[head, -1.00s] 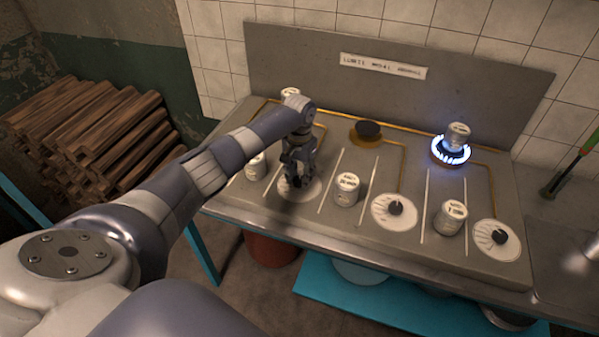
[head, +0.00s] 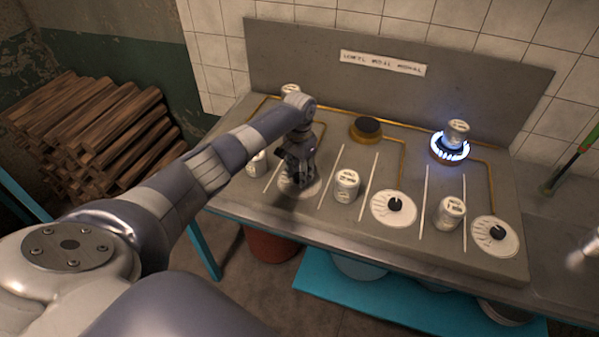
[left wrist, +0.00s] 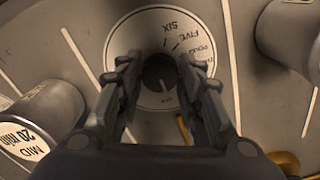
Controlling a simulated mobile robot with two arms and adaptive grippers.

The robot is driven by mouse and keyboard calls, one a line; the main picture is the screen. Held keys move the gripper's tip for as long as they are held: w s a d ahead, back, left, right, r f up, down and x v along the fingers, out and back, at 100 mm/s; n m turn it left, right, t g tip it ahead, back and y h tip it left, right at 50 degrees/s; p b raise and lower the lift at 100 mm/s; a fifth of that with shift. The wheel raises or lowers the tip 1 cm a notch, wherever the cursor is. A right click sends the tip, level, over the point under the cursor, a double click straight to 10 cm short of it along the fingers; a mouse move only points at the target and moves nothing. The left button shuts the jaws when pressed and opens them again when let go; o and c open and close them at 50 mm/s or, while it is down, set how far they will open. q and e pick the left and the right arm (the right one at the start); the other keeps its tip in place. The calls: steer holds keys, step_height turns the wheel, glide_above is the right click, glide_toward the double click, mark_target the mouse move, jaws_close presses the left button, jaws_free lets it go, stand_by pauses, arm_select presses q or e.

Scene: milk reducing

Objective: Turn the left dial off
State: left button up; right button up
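My left gripper (head: 296,178) is over the dial, pointing down. In the left wrist view the gripper (left wrist: 158,66) is open, one finger on each side of the knob; I cannot tell whether they touch it. My right gripper does not show.
White cans stand beside the dial, one left (head: 256,163) and one right (head: 345,187). The middle dial (head: 394,208) and right dial (head: 495,236) are clear. The middle burner (head: 366,128) is unlit.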

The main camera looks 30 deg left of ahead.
arm_select(q)
steer(key=o, duration=0.3)
steer(key=shift+r, duration=0.1)
step_height(320, 180, up, 12)
stand_by(0.5)
stand_by(0.4)
